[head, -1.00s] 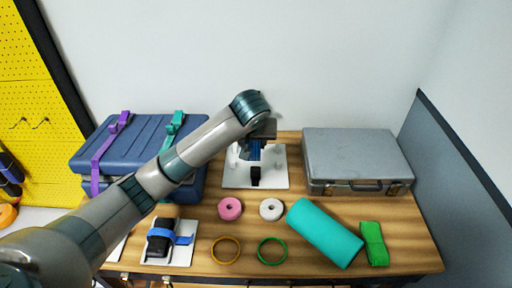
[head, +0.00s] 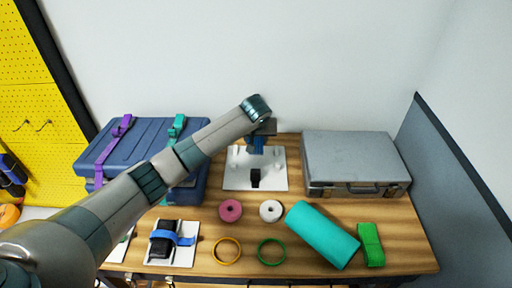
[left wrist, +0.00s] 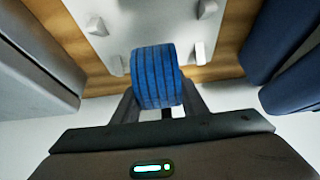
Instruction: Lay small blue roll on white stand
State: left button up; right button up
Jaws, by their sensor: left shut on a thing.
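The small blue roll (left wrist: 156,76) is gripped between the fingers of my left gripper (left wrist: 160,108) in the left wrist view. In the head view the blue roll (head: 256,146) shows under my left gripper (head: 258,140), at the back part of the white stand (head: 236,180). The stand is a white plate with small white posts and a black piece at its front; its plate also shows in the left wrist view (left wrist: 150,22). I cannot tell whether the roll touches the stand. My right gripper is not in view.
A grey case (head: 355,160) stands right of the stand and a blue strapped case (head: 140,145) left of it. In front lie a pink roll (head: 230,210), a white roll (head: 271,211), a teal cylinder (head: 322,234), a green strap (head: 370,245) and two rings. The wall is close behind.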

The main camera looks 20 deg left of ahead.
aim_at(256, 141)
pick_arm(q)
jog(key=shift+f+p, duration=0.85)
jog(key=shift+f, duration=1.15)
jog(key=o, duration=1.1)
jog(key=shift+f, duration=0.15)
jog(key=shift+o, duration=0.2)
jog(key=shift+r, duration=0.2)
jog(key=b+v, duration=0.2)
jog(key=v, duration=1)
